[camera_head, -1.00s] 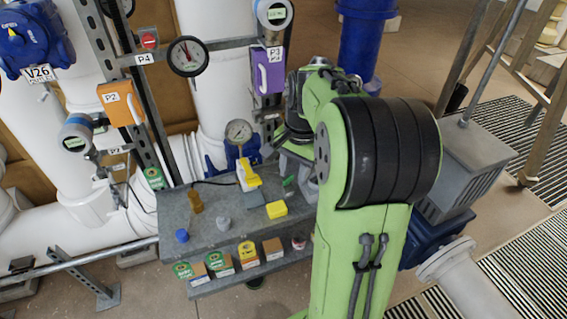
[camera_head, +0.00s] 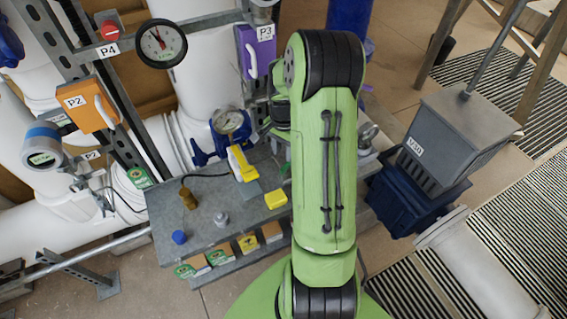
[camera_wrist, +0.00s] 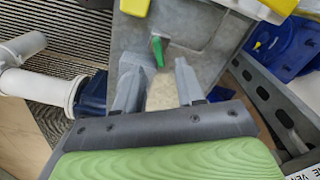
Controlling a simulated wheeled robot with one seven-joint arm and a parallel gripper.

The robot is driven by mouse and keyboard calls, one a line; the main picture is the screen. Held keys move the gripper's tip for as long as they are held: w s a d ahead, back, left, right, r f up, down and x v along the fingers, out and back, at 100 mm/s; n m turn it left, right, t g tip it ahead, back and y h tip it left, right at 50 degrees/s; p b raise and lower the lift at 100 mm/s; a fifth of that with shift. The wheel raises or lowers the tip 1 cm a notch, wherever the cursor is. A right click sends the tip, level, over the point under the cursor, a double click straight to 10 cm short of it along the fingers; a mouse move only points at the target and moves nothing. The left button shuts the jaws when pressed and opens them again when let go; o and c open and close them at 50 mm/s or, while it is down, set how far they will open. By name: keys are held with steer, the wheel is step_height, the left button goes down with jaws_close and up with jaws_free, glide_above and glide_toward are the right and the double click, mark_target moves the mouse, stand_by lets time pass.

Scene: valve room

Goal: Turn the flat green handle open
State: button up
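The flat green handle (camera_wrist: 157,50) shows in the wrist view as a small, narrow green piece over the grey bench top. It lies just beyond my gripper (camera_wrist: 159,66), roughly midway between the fingertips. The two grey fingers are apart with nothing between them, so my gripper is open. I cannot tell how far the handle is from the fingers in depth, and I see no contact.
The grey bench (camera_head: 165,218) carries a yellow block (camera_head: 276,199), a yellow-handled fitting (camera_head: 241,162), a brown bottle (camera_head: 188,198) and a blue cap (camera_head: 179,237). A pressure gauge (camera_head: 229,121) stands behind. A grey box (camera_head: 455,135) with a blue base is at right.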

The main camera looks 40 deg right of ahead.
mark_target(284, 166)
steer(key=f, duration=0.5)
steer(key=shift+s+a+f, duration=0.1)
steer(key=shift+s+f, duration=0.1)
steer(key=shift+w+f, duration=0.1)
steer(key=shift+f, duration=0.5)
jaws_close()
